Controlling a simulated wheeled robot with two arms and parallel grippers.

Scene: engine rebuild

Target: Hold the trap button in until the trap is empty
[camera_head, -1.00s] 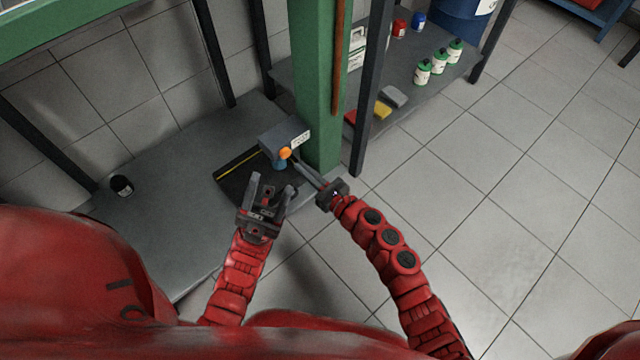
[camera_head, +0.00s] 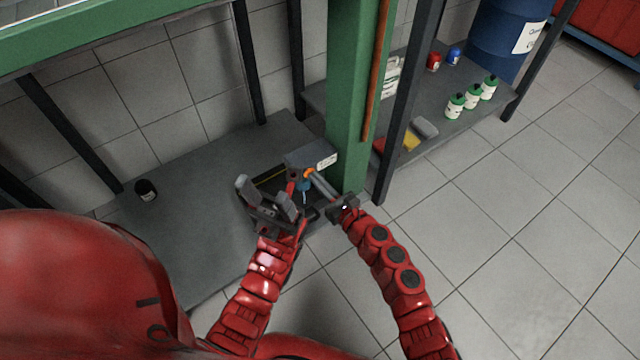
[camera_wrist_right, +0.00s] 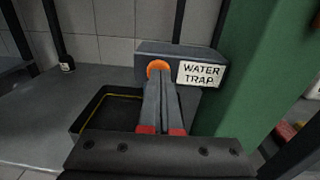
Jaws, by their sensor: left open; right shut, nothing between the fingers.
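The water trap is a grey box (camera_head: 322,150) with a white label (camera_wrist_right: 200,73), fixed beside the green post. Its orange button (camera_wrist_right: 158,67) faces my right gripper and also shows in the head view (camera_head: 308,173). My right gripper (camera_wrist_right: 158,84) is shut and empty. Its fingertips are at the button and overlap its lower part; whether they press it in cannot be told. A dark tray (camera_wrist_right: 92,112) with a yellow line lies below the box. My left gripper (camera_head: 264,194) is open and empty, left of the button and over the tray. The trap's inside cannot be seen.
The green post (camera_head: 352,100) stands right of the trap. A small dark jar (camera_head: 146,190) sits on the grey shelf (camera_head: 190,215) at left. Several bottles and coloured blocks stand on the shelf (camera_head: 440,135) at right. The tiled floor in front is clear.

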